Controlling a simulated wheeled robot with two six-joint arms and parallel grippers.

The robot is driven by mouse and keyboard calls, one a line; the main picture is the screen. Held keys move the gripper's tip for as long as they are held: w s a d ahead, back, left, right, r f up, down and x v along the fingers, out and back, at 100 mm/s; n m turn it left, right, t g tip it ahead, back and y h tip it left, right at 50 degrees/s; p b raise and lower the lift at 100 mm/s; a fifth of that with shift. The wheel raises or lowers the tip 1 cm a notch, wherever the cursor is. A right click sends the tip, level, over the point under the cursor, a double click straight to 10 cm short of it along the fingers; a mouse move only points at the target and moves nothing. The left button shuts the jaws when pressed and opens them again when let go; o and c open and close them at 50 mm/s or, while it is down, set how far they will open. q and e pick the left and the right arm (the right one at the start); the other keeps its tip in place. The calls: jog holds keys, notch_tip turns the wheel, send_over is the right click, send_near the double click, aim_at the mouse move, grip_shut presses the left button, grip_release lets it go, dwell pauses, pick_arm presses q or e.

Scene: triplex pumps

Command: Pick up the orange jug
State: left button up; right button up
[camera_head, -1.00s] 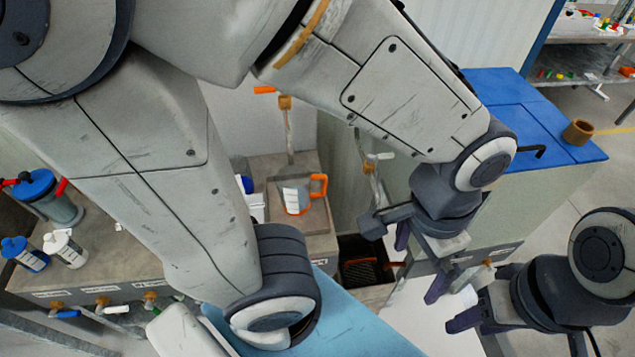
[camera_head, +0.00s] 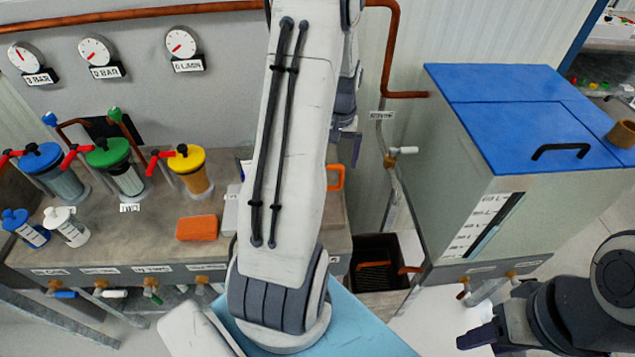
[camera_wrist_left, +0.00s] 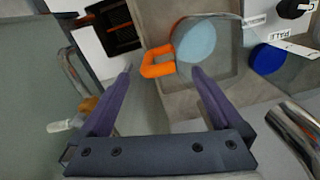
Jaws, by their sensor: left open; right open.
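The orange jug shows in the left wrist view as a pale blue round body (camera_wrist_left: 195,40) with an orange handle (camera_wrist_left: 157,62). In the head view, only its orange handle (camera_head: 337,178) shows clearly, past my left arm, which hides the body. My left gripper (camera_wrist_left: 162,69) is open, its two purple fingers spread either side of the handle in the picture, with nothing between them. I cannot tell how far above the jug it is. In the head view, the left gripper (camera_head: 349,147) is partly hidden by my arm. My right gripper (camera_head: 480,338) is empty at the lower right.
The bench (camera_head: 120,235) holds several coloured-lid canisters, small bottles and an orange block (camera_head: 197,228). Right of the jug are a pipe with a valve (camera_head: 403,150), a dark crate (camera_head: 377,262) and a large blue-lidded tank (camera_head: 530,115).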

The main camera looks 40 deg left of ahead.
pick_arm(q)
notch_tip(320, 180, down, 9)
jog(key=shift+s+p, duration=0.1)
jog(key=shift+p, duration=0.4)
grip_shut()
